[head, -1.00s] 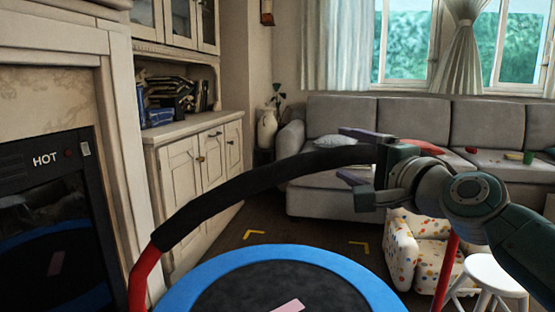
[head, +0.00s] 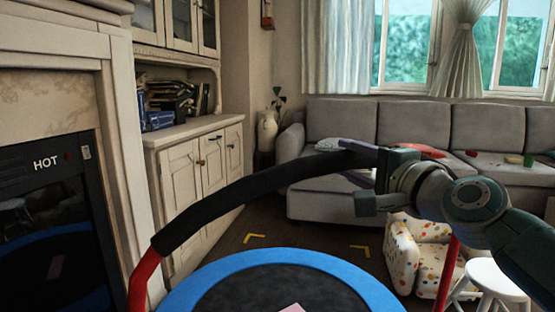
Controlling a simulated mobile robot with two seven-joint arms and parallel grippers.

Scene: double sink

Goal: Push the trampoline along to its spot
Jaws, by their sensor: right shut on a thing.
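The trampoline (head: 345,271) has a blue rim, a dark mat and a red frame, and its near part is cut off by the bottom edge. Its curved handlebar (head: 240,208) has black foam padding and arches up across the view. My right gripper (head: 362,172) is shut on the padded bar near its top right. A pink piece (head: 292,308) lies on the mat. Yellow corner marks, a left one (head: 254,237) and a right one (head: 361,249), lie on the floor just beyond the trampoline's far rim. My left gripper is not in view.
A fireplace with a black heater marked HOT (head: 45,200) stands close on the left, beside a cream cabinet (head: 190,175). A spotted child's armchair (head: 425,255) and a white stool (head: 490,285) stand on the right. A grey sofa (head: 335,125) spans the back.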

